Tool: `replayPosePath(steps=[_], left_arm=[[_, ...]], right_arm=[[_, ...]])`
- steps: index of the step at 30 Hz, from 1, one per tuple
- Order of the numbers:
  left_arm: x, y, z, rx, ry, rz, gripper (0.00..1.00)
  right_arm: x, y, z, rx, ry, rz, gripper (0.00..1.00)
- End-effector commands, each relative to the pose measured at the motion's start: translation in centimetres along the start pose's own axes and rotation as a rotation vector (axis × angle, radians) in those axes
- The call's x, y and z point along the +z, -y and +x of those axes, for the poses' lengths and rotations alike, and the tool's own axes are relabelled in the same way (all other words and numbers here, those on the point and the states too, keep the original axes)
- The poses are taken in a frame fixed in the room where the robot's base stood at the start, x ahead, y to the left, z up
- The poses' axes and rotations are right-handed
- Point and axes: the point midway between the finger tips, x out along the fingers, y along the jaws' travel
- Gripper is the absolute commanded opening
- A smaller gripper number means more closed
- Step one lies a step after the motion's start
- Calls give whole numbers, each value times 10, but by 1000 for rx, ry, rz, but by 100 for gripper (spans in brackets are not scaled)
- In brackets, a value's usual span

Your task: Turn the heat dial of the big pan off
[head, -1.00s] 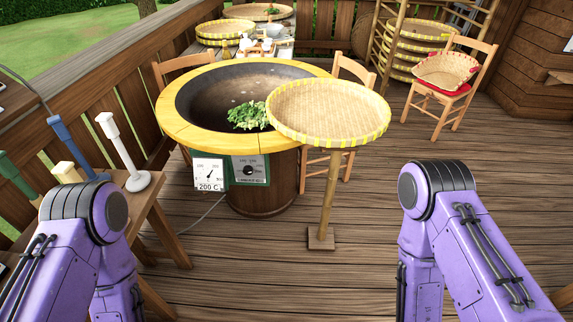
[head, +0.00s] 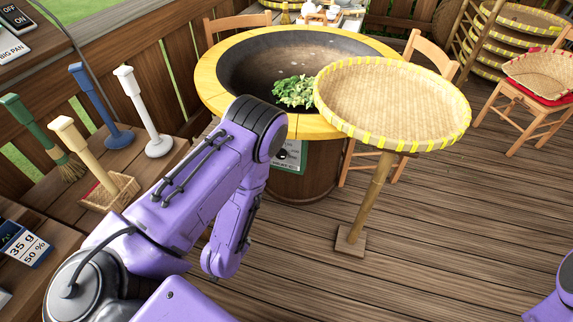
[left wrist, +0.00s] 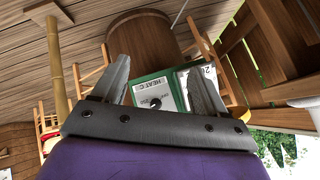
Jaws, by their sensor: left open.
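The big pan's yellow rim (head: 215,85) surrounds a dark bowl holding green leaves (head: 294,92). Its green heat panel (head: 293,158) is partly hidden behind my left arm in the head view. In the left wrist view, which is upside down, the panel (left wrist: 141,88) shows a white face with a black dial knob (left wrist: 155,103). My left gripper (left wrist: 158,64) is open and empty there, with the panel seen between its fingers, apart from the knob as far as I can tell. My left gripper is hidden in the head view. My right gripper is out of view.
A round bamboo tray (head: 395,100) on a post stands right of the pan. A side table at left holds white (head: 140,105) and blue (head: 95,105) tools, brushes and a small basket (head: 110,192). An ON/OFF switch box (head: 12,18) labelled BIG PAN is at top left.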

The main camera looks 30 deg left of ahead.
Motion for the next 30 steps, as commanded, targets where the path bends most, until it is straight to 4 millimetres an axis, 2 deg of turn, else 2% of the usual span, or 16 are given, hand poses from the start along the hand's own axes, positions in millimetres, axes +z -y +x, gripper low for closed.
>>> replayPosePath(steps=[1,3,6,7,9,12,15,20,30], left_arm=[[-8,-11,65,-50,-117,200,73],[-47,-6,111,-163,-263,526,73],[-102,2,154,-377,-412,941,73],[-117,4,162,-446,-441,1046,73],[-147,9,173,-598,-484,1253,73],[-178,13,177,-764,-504,1445,73],[-194,17,176,-849,-503,1536,73],[-213,24,186,-870,-498,1555,73],[-264,35,231,-865,-496,1554,73]], right_arm=[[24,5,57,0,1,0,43],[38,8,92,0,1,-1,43],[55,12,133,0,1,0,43],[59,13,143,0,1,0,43],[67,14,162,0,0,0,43],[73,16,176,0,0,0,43],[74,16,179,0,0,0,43],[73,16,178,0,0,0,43],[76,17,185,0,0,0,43]])
